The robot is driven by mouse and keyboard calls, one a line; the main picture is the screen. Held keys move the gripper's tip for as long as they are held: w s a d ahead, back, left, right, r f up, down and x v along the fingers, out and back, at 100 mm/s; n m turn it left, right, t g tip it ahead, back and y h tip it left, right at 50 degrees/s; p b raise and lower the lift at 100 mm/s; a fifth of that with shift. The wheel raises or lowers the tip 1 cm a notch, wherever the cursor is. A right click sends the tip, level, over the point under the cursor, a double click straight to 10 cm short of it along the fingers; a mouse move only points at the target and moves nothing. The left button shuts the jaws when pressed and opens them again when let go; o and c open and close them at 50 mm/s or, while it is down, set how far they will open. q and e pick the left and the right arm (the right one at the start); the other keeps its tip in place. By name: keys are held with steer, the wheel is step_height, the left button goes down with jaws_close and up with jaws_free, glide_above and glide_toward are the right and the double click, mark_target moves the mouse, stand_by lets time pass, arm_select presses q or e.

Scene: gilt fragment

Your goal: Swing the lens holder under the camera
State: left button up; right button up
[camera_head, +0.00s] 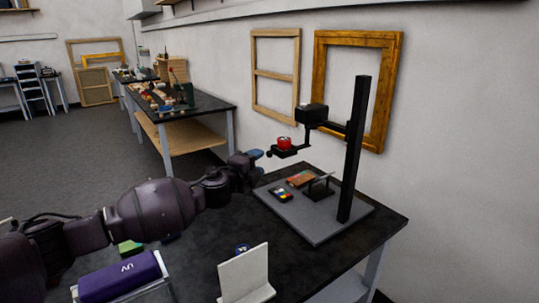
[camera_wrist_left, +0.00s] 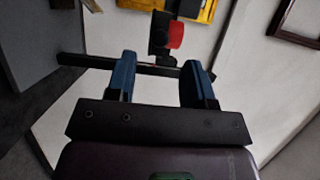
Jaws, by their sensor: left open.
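The lens holder (camera_head: 287,153) is a small black arm carrying a red ring lens (camera_head: 284,143). It sticks out from the black column (camera_head: 355,150), below and to the left of the black camera (camera_head: 311,114). My left gripper (camera_head: 258,156) is open, just left of the lens holder's outer end, apparently empty. In the left wrist view the blue fingers of my left gripper (camera_wrist_left: 158,68) stand apart, with the red lens (camera_wrist_left: 176,35) and black holder (camera_wrist_left: 158,40) beyond their tips. Contact cannot be told. My right gripper is out of view.
The column stands on a grey baseboard (camera_head: 325,226) with a colour card (camera_head: 281,194) and a gilt fragment (camera_head: 300,179). A white panel (camera_head: 245,275) and a purple UV case (camera_head: 120,277) are nearer. Frames (camera_head: 355,45) are on the wall behind.

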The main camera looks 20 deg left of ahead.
mark_target(268, 155)
arm_select(q)
steer(key=shift+x, duration=3.4)
jaws_close()
